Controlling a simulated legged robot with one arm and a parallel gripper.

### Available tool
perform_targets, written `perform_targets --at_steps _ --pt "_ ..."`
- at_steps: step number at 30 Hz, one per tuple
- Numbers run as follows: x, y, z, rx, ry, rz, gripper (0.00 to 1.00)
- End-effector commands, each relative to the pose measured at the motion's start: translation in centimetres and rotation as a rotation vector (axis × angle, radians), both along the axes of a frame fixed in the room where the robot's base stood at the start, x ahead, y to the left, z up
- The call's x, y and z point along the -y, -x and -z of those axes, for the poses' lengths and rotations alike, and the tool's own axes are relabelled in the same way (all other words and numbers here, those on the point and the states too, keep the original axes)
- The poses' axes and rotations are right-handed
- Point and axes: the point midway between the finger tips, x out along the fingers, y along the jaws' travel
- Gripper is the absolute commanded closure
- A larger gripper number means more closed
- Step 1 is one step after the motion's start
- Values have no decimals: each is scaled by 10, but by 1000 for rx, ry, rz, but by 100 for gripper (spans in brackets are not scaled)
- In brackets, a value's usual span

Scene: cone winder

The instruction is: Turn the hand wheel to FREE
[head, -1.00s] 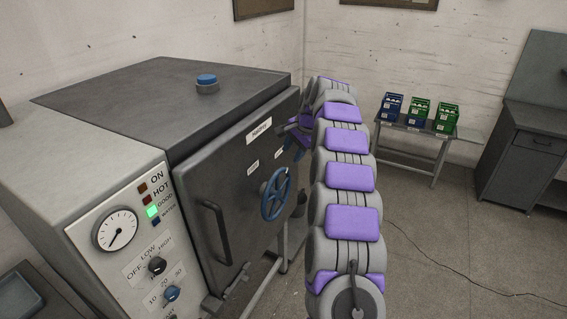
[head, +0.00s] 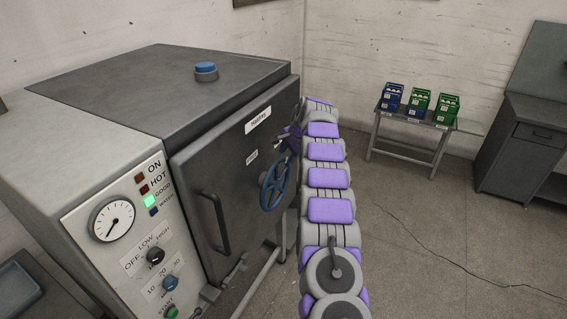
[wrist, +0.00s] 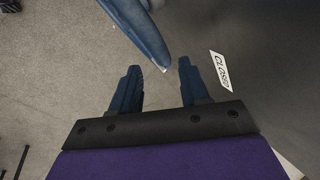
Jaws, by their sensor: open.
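The blue hand wheel (head: 275,184) is on the front of the dark grey door (head: 222,160). Its rim also shows at the top of the wrist view (wrist: 140,27). My gripper (wrist: 157,80) is open, with two blue fingers apart. The wheel's rim ends near the space between the fingertips, and I cannot tell whether it touches them. A label reading CLOSED (wrist: 221,71) is on the door to the right of the fingers. In the head view my arm covers part of the door's right side, and the gripper is mostly hidden near the wheel's upper right.
A door handle (head: 214,222) stands out left of the wheel. The control panel (head: 125,235) with gauge, lamps and knobs is further left. A small table (head: 412,125) with crates and a dark cabinet (head: 525,150) stand at the back right. The floor right of my arm is mostly clear.

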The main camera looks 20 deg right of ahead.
Motion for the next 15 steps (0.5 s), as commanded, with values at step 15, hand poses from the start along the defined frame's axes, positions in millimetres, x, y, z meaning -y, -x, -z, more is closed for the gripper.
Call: perform_targets --at_steps 15 --pt "-7 -22 49 -1 -1 0 55"
